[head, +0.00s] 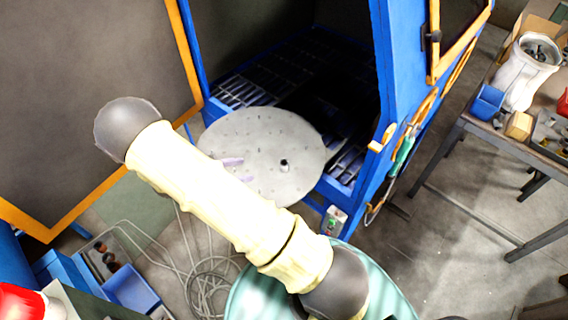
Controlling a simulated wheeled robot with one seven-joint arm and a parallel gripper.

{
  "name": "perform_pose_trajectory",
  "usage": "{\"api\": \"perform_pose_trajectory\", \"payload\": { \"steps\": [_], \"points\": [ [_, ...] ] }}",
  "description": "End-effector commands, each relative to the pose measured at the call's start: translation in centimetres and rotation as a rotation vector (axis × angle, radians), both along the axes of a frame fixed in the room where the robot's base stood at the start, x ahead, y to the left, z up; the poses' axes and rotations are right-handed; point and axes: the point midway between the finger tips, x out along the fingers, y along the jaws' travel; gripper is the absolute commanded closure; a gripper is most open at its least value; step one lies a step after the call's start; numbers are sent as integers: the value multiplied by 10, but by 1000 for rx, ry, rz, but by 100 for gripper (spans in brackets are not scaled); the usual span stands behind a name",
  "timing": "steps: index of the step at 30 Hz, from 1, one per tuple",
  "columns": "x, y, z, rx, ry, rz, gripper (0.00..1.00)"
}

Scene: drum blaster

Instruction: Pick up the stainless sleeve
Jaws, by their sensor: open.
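I cannot make out the stainless sleeve in the head view. My cream arm with dark grey joints crosses the middle and covers part of the round grey perforated turntable (282,137). Two pale lilac tips, which look like the fingers of my gripper (238,170), stick out past the arm over the turntable. They are apart, with nothing visible between them. The rest of the gripper is hidden behind the arm.
The turntable sits at the mouth of a blue cabinet (395,60) with its orange-edged door (90,90) open at left. A workbench (480,125) at right holds a white container (525,72) and a blue bin (487,101). Hoses (205,285) lie on the floor; the lower right floor is clear.

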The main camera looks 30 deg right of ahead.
Motion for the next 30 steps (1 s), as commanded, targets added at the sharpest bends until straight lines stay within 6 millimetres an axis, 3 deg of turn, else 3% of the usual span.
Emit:
{"api": "perform_pose_trajectory", "payload": {
  "steps": [13,26,30],
  "points": [
    [0,-71,-26,-1,2,-3,48],
    [0,-78,-31,1,-1,-1,48],
    [-1,-90,-31,-1,2,-3,48]
  ]
}}
